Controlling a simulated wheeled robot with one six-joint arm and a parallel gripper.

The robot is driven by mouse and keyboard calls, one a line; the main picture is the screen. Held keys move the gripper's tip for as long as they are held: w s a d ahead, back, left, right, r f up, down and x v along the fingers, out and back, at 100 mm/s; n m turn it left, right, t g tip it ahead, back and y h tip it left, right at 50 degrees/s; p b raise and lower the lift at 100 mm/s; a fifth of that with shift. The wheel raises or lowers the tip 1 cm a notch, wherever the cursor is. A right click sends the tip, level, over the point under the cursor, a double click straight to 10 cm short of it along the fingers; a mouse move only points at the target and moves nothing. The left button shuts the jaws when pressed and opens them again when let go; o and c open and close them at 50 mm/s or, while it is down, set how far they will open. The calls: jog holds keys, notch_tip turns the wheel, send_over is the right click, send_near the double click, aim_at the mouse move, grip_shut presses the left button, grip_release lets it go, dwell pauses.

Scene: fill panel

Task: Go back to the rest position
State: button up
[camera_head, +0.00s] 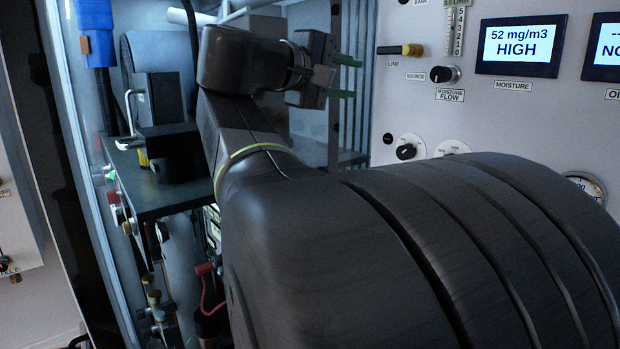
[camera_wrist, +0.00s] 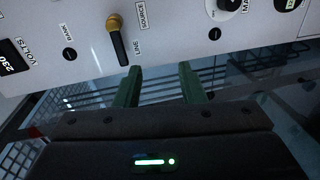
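My gripper (camera_head: 345,77) is at the upper middle of the head view, in front of the dark slatted opening left of the white panel (camera_head: 384,90). Its two green fingers are apart with nothing between them. In the wrist view my gripper (camera_wrist: 159,70) shows the same green fingers spread and empty. A toggle or lever with a gold tip (camera_wrist: 116,22), labelled LINE and SOURCE, lies just beyond the fingers in that view. It also shows in the head view as a yellow-tipped black lever (camera_head: 402,50), to the right of the fingers. My arm hides much of the lower panel.
The panel carries a moisture display (camera_head: 521,45) reading 52 mg/m3 HIGH and a moisture flow knob (camera_head: 445,74). A black shelf (camera_head: 150,185) with a black box stands left of my arm. Valves and a red hose (camera_head: 205,285) sit below it.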

notch_tip(320, 180, down, 7)
jog(key=w+d+g+y, duration=0.1)
jog(key=shift+d+r+y, duration=0.15)
jog(key=shift+d+y, duration=0.2)
jog(key=shift+y, duration=0.05)
